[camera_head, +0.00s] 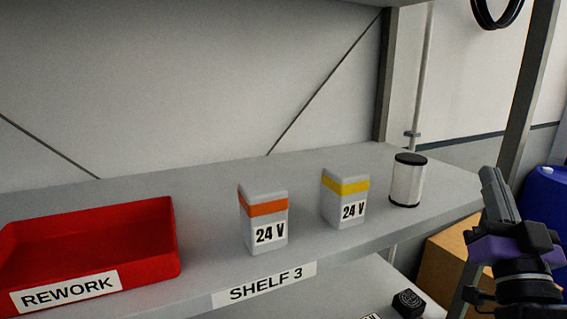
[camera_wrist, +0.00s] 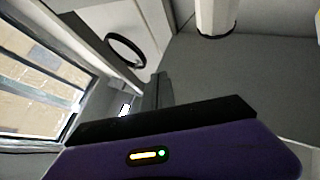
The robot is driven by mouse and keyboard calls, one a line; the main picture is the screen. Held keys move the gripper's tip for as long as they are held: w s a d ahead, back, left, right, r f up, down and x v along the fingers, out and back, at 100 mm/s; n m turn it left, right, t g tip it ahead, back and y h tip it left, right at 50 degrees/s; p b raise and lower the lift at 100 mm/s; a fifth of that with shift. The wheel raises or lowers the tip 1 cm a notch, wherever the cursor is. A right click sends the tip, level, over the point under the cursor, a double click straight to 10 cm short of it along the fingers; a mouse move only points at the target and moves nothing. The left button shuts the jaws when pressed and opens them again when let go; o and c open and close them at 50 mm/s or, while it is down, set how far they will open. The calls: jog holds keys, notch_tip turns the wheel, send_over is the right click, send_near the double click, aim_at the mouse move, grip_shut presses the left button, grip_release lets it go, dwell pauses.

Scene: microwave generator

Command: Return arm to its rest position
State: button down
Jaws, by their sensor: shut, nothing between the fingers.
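My gripper (camera_head: 490,172) is at the right of the head view, beyond the right end of the shelf, with its fingers pointing up. It is shut and empty. The wrist view shows its purple body along the bottom and its dark fingers (camera_wrist: 157,92) pointing away. My gripper is apart from the white cylinder (camera_head: 407,181) with a black top, which stands upright near the shelf's right end. That cylinder also shows at the top of the wrist view (camera_wrist: 214,17).
The shelf (camera_head: 330,240), labelled SHELF 3, holds a red REWORK bin (camera_head: 150,265), an orange-banded 24 V block (camera_head: 264,218) and a yellow-banded 24 V block (camera_head: 345,197). A rack post (camera_head: 527,85), cardboard box (camera_head: 445,262) and blue drum (camera_head: 546,195) are at the right.

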jog(key=s+a+f+n+g+y, duration=0.1)
jog(key=s+a+f, duration=0.25)
jog(key=f, duration=0.35)
jog(key=s+a+f, duration=0.2)
jog(key=s+f, duration=0.2)
jog(key=f, duration=0.2)
jog(key=s+a+f+n+g+y+b, duration=0.1)
jog(key=s+a+f+n+g+y, duration=0.1)
jog(key=s+f, duration=0.9)
jog(key=s+a+f+n+g+y, duration=0.2)
jog(key=s+a+f+g, duration=0.4)
jog(key=s+f, duration=0.6)
jog(key=s+a+y, duration=0.1)
jog(key=s+a, duration=0.1)
jog(key=s, duration=0.4)
jog(key=shift+s+a+y+b, duration=0.25)
jog(key=shift+a+y+b, duration=0.05)
jog(key=shift+y+b, duration=0.1)
